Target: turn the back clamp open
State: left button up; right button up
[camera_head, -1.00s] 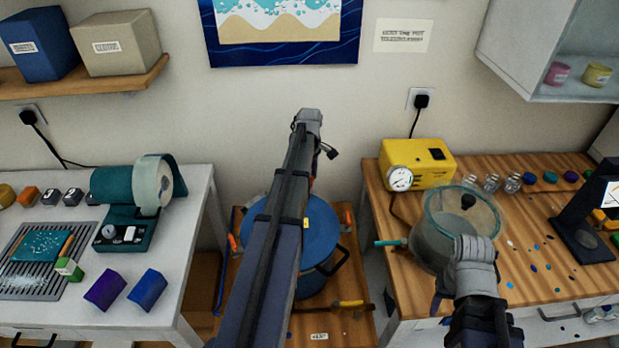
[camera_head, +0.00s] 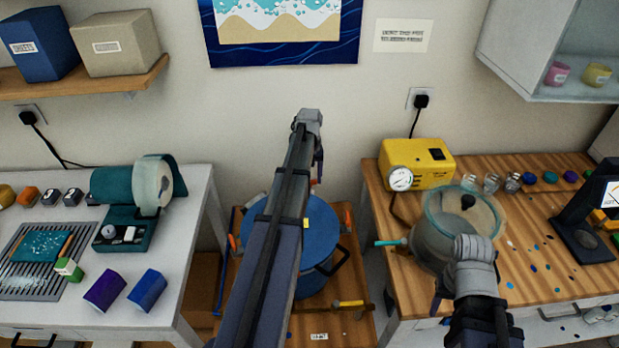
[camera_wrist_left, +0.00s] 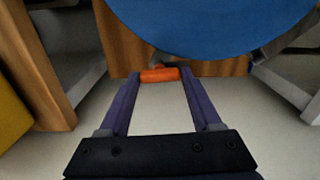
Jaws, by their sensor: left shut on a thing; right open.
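The blue pot lid (camera_head: 320,232) is round and lies low between the two tables, with its left part behind my left arm. The back clamp's orange handle (camera_wrist_left: 159,75) shows in the left wrist view at the rim of the blue lid. My left gripper (camera_wrist_left: 160,80) is shut on this handle, one fingertip at each end. In the head view the left gripper (camera_head: 319,168) is seen edge-on behind the pot, and the handle is mostly hidden. My right gripper (camera_head: 470,312) is open and empty in front of the right table.
A glass-lidded grey chamber (camera_head: 440,238) and a yellow pump (camera_head: 418,163) stand on the right table.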

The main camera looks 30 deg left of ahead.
pick_arm(q)
jog(key=m, duration=0.5)
jog(key=shift+m, duration=0.3)
dwell(0.4)
jog(key=o, duration=1.4)
notch_tip(320, 180, up, 8)
jog(key=p, duration=0.8)
jog(key=shift+f, duration=0.15)
